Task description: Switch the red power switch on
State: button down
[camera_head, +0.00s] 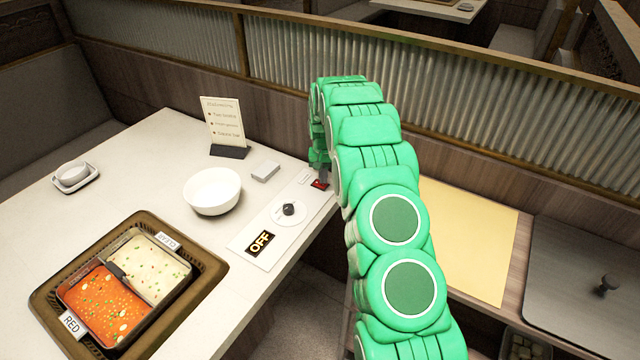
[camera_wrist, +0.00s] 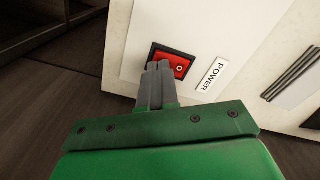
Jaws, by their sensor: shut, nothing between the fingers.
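The red power switch (camera_head: 320,184) sits in a black frame near the right edge of the white table's control panel. In the wrist view the red switch (camera_wrist: 178,64) shows an "O" mark on its right part, beside a "POWER" label (camera_wrist: 214,76). My gripper (camera_wrist: 159,66) is shut and empty, its fingertips over the left part of the switch; I cannot tell whether they touch it. In the head view my green arm hides most of the gripper (camera_head: 322,172), which points down at the switch. The panel's display (camera_head: 260,243) reads "OFF".
A black knob (camera_head: 289,209) on a white dial lies left of the switch. A white bowl (camera_head: 212,191), a small white box (camera_head: 265,171) and a menu card (camera_head: 222,124) stand nearby. A two-part pot (camera_head: 190,268) with red and white contents sits in the table's front left.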

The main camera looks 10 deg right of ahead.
jog(key=shift+f, duration=0.7)
dwell(0.5)
jog(key=shift+r, duration=3.55)
jog(key=s+a+r+n, duration=0.1)
jog(key=s+a+r, duration=0.1)
jog(key=s+r, duration=0.9)
jog(key=s+a+r+n, duration=0.1)
jog(key=s+a+r, duration=0.2)
jog(key=s+r, duration=0.8)
jog(key=s+a+r+n+g, duration=0.1)
jog(key=s, duration=3.5)
jog(key=shift+s+a+g, duration=0.2)
jog(key=shift+a+g, duration=0.1)
jog(key=shift+g, duration=0.1)
